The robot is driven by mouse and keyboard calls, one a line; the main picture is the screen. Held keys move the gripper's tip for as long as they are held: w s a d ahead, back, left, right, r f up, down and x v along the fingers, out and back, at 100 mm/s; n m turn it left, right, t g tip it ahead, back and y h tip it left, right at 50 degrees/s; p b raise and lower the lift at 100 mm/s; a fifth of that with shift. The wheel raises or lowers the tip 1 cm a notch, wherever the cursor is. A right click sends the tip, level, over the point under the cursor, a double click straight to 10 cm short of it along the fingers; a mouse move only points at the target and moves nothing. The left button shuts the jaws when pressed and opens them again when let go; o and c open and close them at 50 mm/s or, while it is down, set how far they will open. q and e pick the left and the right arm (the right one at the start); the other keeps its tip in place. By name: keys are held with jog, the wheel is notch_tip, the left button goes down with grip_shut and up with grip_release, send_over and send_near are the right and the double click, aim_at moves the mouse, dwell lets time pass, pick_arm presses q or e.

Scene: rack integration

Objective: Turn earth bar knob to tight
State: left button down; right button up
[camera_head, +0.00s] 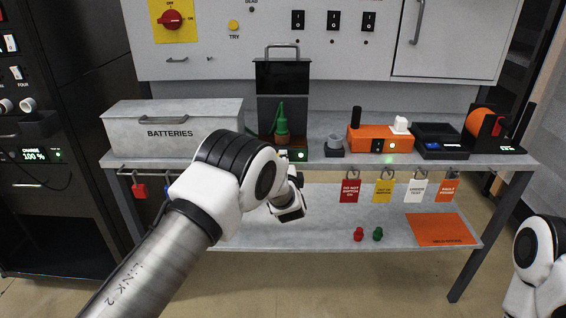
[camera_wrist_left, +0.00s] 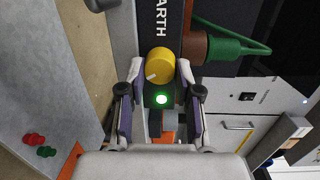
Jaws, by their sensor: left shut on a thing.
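A round yellow knob (camera_wrist_left: 161,62) with a white pointer mark sits on the dark earth bar unit (camera_wrist_left: 160,18), whose label partly reads EARTH, in the left wrist view. My left gripper (camera_wrist_left: 161,76) is shut on the knob, one finger on each side. A green lamp (camera_wrist_left: 161,99) glows beside the knob. In the head view my left gripper (camera_head: 294,180) is at the bench's front edge, below the unit's lit green lamp (camera_head: 300,155). The knob is hidden there by my arm. My right gripper is outside both views.
A green plug (camera_head: 281,122) stands behind my left wrist. The batteries box (camera_head: 170,130) is to the left. A grey socket (camera_head: 334,145) and orange device (camera_head: 372,139) are to the right. Tags, including a yellow one (camera_head: 383,191), hang below the bench edge.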

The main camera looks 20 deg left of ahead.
pick_arm(q)
jog(key=shift+r+m, duration=0.15)
jog(key=shift+m, duration=0.15)
jog(key=c, duration=0.8)
grip_release()
jog(key=v, duration=1.2)
